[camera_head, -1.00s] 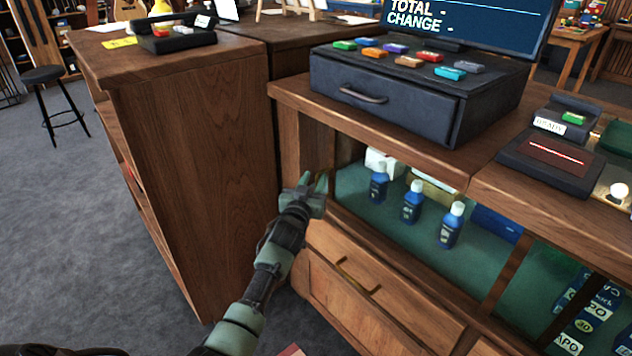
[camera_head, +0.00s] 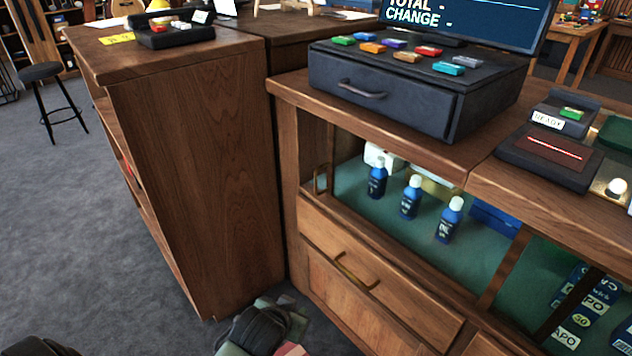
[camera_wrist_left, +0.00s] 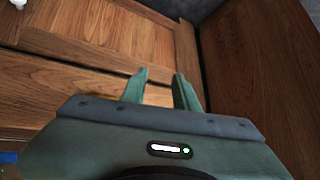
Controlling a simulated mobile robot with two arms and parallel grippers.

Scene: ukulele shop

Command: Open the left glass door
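The left glass door (camera_head: 420,215) is in the front of the wooden counter cabinet, above a drawer, in the head view. Its small bronze handle (camera_head: 319,181) is at its left edge, by a narrow wooden stile. I cannot tell whether the door stands shut or slightly ajar. My left gripper (camera_head: 285,305) is low, below and left of the handle, touching nothing that I can see. In the left wrist view, my left gripper (camera_wrist_left: 161,85) has its two green fingers apart and empty before wood panels. My right gripper is not in view.
Several blue bottles (camera_head: 410,197) stand behind the glass. A drawer with a bronze pull (camera_head: 355,272) is below. A black cash drawer (camera_head: 400,95) sits on top. A tall wooden counter (camera_head: 200,180) closes off the left side. Grey carpet (camera_head: 70,220) is free at left.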

